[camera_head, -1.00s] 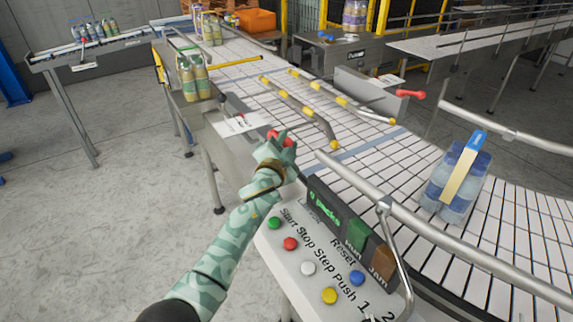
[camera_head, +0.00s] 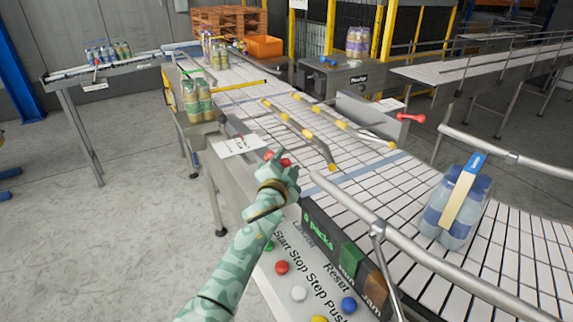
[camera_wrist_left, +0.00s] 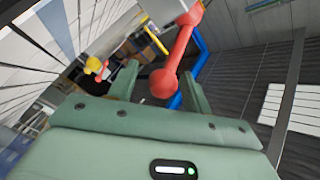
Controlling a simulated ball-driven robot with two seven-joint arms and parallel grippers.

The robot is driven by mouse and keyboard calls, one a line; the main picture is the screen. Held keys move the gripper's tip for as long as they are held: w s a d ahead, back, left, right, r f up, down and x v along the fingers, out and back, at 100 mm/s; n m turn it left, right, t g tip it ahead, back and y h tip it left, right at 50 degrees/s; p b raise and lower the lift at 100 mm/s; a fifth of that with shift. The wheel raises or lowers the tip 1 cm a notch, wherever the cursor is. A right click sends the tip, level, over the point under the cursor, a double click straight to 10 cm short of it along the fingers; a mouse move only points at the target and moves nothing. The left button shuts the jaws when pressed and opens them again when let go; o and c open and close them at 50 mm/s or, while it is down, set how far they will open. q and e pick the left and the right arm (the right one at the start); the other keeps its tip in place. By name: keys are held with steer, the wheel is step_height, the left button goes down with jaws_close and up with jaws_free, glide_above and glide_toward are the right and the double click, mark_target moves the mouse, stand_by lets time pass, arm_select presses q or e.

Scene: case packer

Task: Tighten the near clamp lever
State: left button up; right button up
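The near clamp lever is red with ball ends (camera_head: 285,161) and sits at the near edge of the conveyor, partly hidden by my left gripper. My left gripper (camera_head: 283,172) is right at this lever. In the left wrist view the red lever (camera_wrist_left: 182,50) runs down to a ball end, which lies between the two green fingers (camera_wrist_left: 160,88). The fingers stand apart with gaps beside the ball; I cannot tell whether either touches it. A second red lever (camera_head: 410,118) is on the far side of the conveyor. My right gripper is not in view.
A button panel (camera_head: 322,262) and a curved metal rail (camera_head: 400,232) lie just right of my left arm. A blue-bottle pack (camera_head: 452,212) stands on the conveyor (camera_head: 520,230). Green bottles (camera_head: 196,100) stand farther back. Open floor (camera_head: 110,220) is at left.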

arm_select(q)
steer(key=shift+s+a, duration=0.15)
steer(key=shift+s, duration=0.05)
steer(key=p+v, duration=0.3)
steer(key=v, duration=1.3)
steer(key=shift+p, duration=0.3)
stand_by(0.3)
